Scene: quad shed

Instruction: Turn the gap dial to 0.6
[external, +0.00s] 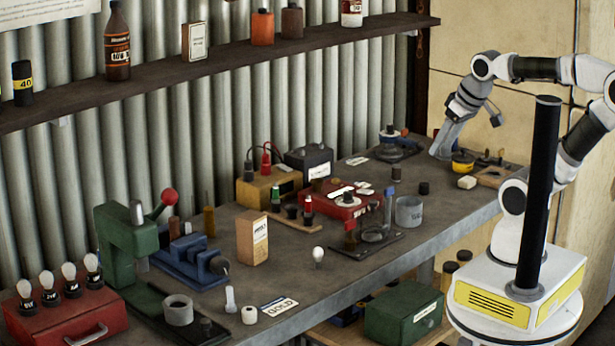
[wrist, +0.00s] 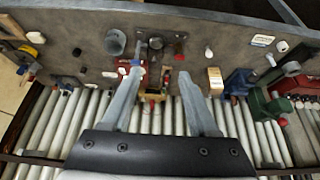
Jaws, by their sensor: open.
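I cannot tell for certain which part is the gap dial, and no 0.6 mark is readable. A yellow round piece with a dark top (external: 462,162) is near the right end; a yellow piece also shows at the upper left of the wrist view (wrist: 36,38). My gripper (external: 440,152) points down over the far right end of the bench, close to the yellow piece in the picture. Its two fingers are spread and empty in the wrist view (wrist: 160,70).
A red box (external: 347,210) with parts on top, a yellow box (external: 262,188), a grey cup (external: 409,211) and a brown carton (external: 252,238) crowd the bench. A blue vise (external: 190,262) and green press (external: 125,240) stand left. A shelf (external: 230,62) runs above.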

